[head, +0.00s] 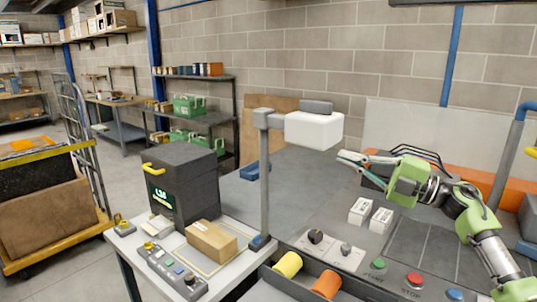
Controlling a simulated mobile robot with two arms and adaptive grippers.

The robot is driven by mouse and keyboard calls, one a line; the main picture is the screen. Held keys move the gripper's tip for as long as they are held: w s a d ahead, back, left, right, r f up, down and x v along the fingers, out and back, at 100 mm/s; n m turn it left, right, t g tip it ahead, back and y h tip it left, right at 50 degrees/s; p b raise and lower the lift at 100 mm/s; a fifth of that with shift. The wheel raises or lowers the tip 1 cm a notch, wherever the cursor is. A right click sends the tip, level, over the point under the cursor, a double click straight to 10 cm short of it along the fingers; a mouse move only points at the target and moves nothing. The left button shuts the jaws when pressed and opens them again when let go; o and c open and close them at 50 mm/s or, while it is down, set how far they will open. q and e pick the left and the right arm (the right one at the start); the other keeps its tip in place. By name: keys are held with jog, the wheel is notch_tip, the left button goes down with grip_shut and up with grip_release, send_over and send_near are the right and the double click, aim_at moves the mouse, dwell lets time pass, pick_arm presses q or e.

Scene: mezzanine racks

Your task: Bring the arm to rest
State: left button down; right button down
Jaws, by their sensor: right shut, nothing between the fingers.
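My right gripper (352,160) is in the right half of the head view, at the end of a green and grey arm that comes in from the right. Its fingers are shut with nothing between them, pointing left. It hangs in the air above the grey work surface, apart from the objects on it. Two small white boxes, a left one (360,210) and a right one (381,220), lie on the surface below the gripper. My left gripper does not show.
A post with a white scanner-like head (314,130) stands left of the gripper. A control panel with a red button (415,279) is in front. A cardboard box (211,241) and a dark machine (182,185) stand on the left table. A loaded cart (50,215) is far left.

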jog(key=s+d+f+m+t+h, duration=0.1)
jog(key=s+f+m+t+h, duration=0.25)
jog(key=f+m+h, duration=0.75)
jog(key=s+d+f+m+t+h, duration=0.2)
jog(key=s+f+m+t+h, duration=0.3)
jog(key=f+m, duration=1)
jog(key=s+f+g+h, duration=0.2)
jog(key=s+f+g, duration=0.7)
jog(key=s+f, duration=0.45)
jog(key=s+a+f+m+g+y, duration=0.1)
jog(key=s+a+f+g, duration=0.2)
jog(key=s, duration=0.8)
jog(key=s+a+f+g, duration=0.1)
jog(key=s+f+g, duration=0.35)
jog(key=s, duration=0.55)
notch_tip(320, 180, down, 26)
jog(key=s, duration=0.2)
jog(key=s+d+f+g, duration=0.1)
jog(key=s+d+f, duration=0.1)
jog(key=s+f, duration=1.4)
jog(key=shift+s+d+f+g, duration=0.3)
jog(key=shift+s+d+g, duration=0.05)
jog(key=shift+d+g, duration=0.05)
